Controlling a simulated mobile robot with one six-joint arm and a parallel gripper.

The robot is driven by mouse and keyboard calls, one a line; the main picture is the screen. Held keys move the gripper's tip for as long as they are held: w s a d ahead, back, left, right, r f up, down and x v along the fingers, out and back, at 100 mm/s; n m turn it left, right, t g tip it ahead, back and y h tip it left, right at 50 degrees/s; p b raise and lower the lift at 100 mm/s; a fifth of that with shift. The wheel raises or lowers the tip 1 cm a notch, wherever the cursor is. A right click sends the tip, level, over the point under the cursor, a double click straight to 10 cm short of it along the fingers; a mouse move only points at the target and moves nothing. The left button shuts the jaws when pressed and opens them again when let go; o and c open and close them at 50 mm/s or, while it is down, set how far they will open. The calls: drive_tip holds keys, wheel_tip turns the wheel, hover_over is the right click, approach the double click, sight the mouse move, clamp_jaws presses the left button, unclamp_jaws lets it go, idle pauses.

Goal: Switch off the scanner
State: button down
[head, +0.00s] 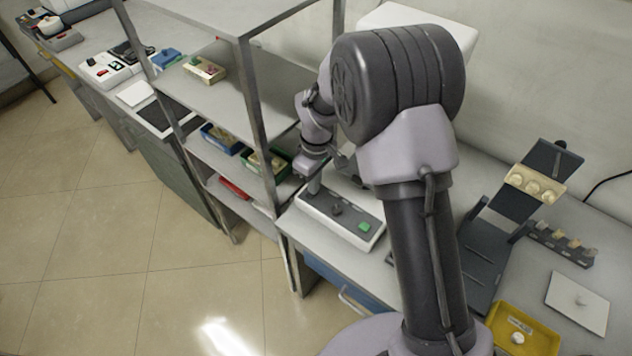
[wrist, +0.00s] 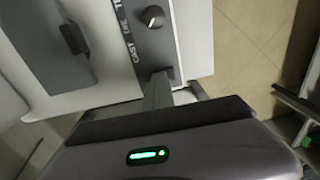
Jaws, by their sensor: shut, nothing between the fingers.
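A long white device (head: 325,220) with a dark grey top strip sits on the bench below my arm; I cannot tell for certain that it is the scanner. It carries a dark knob (head: 337,209) and a green button (head: 366,226). My gripper (head: 314,185) is shut and empty over its left end, partly hidden by my wrist. In the wrist view my shut fingers (wrist: 158,88) reach the edge of a grey panel (wrist: 146,45) with a round knob (wrist: 153,17) and lettering I cannot read well. Whether they touch it is unclear.
A metal shelf rack (head: 250,105) stands close left of my gripper, with bins on it. A black stand (head: 485,250), a yellow tray (head: 520,335) and a white plate (head: 578,302) are at the right. More devices (head: 105,70) stand at the far left. The floor is clear.

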drive_tip(key=shift+s+a+f, duration=0.2)
drive_tip(key=shift+s+f, duration=0.05)
drive_tip(key=shift+s, duration=0.25)
drive_tip(key=shift+s+a+f, duration=0.15)
drive_tip(key=shift+s+f, duration=0.05)
drive_tip(key=shift+s, duration=0.25)
wheel_tip(320, 180, up, 15)
drive_tip(key=w+p, duration=0.1)
drive_tip(key=p, duration=0.5)
drive_tip(key=shift+w+d+p, duration=0.2)
drive_tip(key=shift+p, duration=0.2)
drive_tip(key=shift+f, duration=0.1)
